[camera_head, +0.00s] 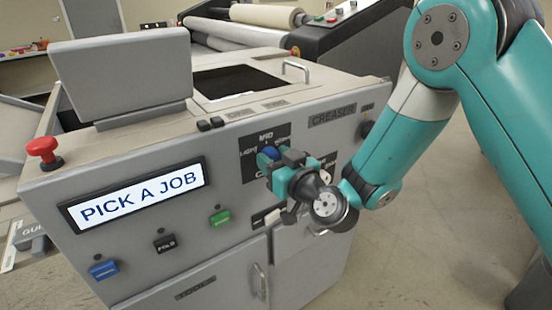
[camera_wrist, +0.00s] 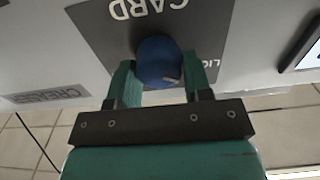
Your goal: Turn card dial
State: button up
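The blue card dial (camera_head: 270,153) sits on a dark label plate on the front of the grey creaser machine. In the wrist view the round blue dial (camera_wrist: 158,62) has a small pale mark near its lower right edge, on the side of the partly hidden "LIG..." label (camera_wrist: 213,68). The word "CARD" (camera_wrist: 150,8) shows upside down beyond the dial. My gripper (camera_head: 283,165) is at the dial, with one finger on each side. In the wrist view the fingers (camera_wrist: 160,80) appear to close against its sides. The dial's lower part is partly hidden in the head view.
A lit screen (camera_head: 135,195) reads "PICK A JOB". Blue (camera_head: 104,269), black (camera_head: 165,243) and green (camera_head: 220,216) buttons sit below it. A red mushroom button (camera_head: 43,150) is at the left corner. A dark knob (camera_head: 366,128) is right of the dial. Open floor lies to the right.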

jog(key=shift+m, duration=0.4)
jog(key=m, duration=1)
jog(key=shift+d+f+m, duration=0.15)
jog(key=shift+f+m, duration=0.15)
jog(key=shift+m, duration=0.3)
jog(key=o, duration=0.9)
jog(key=shift+r, duration=0.1)
